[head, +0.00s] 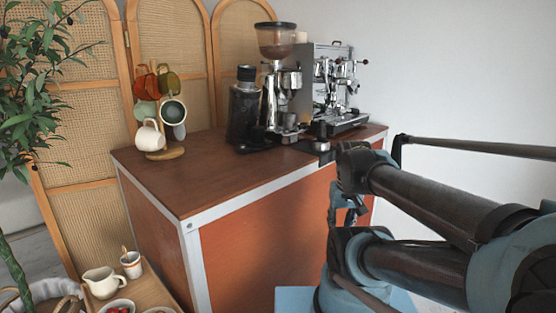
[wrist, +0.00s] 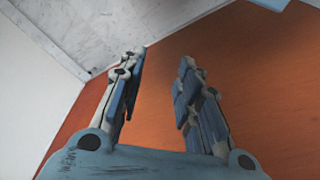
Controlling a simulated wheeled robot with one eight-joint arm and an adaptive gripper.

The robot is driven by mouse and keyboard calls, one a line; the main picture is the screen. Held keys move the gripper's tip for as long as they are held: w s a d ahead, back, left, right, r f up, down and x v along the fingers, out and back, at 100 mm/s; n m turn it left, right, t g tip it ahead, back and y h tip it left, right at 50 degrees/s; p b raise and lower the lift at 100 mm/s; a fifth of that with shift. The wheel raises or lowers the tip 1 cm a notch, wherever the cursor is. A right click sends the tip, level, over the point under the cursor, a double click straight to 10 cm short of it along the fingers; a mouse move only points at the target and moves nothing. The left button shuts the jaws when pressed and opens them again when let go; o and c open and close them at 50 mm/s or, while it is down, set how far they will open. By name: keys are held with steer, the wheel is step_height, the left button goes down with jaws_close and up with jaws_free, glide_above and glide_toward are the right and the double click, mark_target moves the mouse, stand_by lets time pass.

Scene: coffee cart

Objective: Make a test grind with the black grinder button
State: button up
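Two grinders stand on the brown top of the cart at the back. One is a dark, black cylinder-shaped grinder (head: 243,112). The other is a chrome grinder (head: 268,98) with a clear hopper of beans (head: 277,40), just to its right. The black button is too small to make out on either one. My gripper (wrist: 160,78) is open and empty in the wrist view, its two fingers apart in front of the cart's orange panel (wrist: 255,75). In the head view my arm mostly hides the gripper, low beside the cart's front and away from the grinders.
A chrome espresso machine (head: 337,90) stands right of the grinders. A mug tree with hanging cups (head: 172,110) stands at the back left. The front left of the cart top (head: 190,190) is bare. A low wooden table with a cream jug (head: 101,283) is at lower left.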

steer(key=shift+s+d+f, duration=0.1)
steer(key=shift+s+f, duration=0.25)
steer(key=shift+f, duration=0.2)
jaws_close()
steer(key=shift+w+f, duration=0.2)
steer(key=shift+w, duration=0.3)
stand_by(0.4)
